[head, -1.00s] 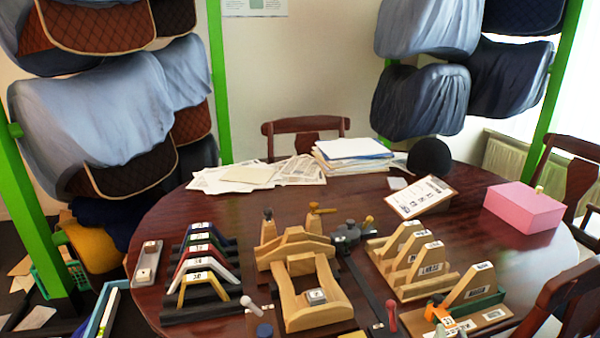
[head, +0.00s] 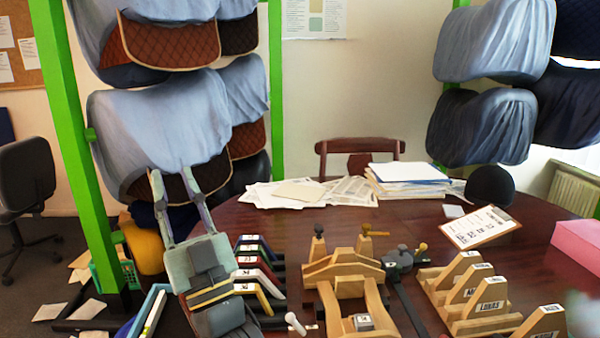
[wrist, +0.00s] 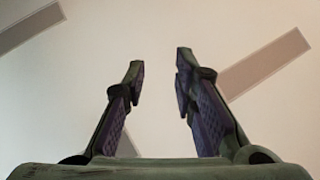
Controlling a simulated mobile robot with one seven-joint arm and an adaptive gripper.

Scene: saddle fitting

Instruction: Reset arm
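My gripper (head: 171,174) shows at the left in the head view, raised with its fingers pointing up. It stands in front of the left part of the rack of coloured arches (head: 262,275). In the wrist view my gripper (wrist: 160,58) is open and empty, its two fingers well apart. The fingers touch nothing that I can see.
The dark round table (head: 440,225) holds a wooden frame (head: 345,275), wooden stands (head: 470,290), a clipboard (head: 480,227), papers (head: 300,192) and a pink box (head: 578,250). Green posts (head: 70,130) carry covered saddles (head: 160,120) at the left. The table's back middle has free room.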

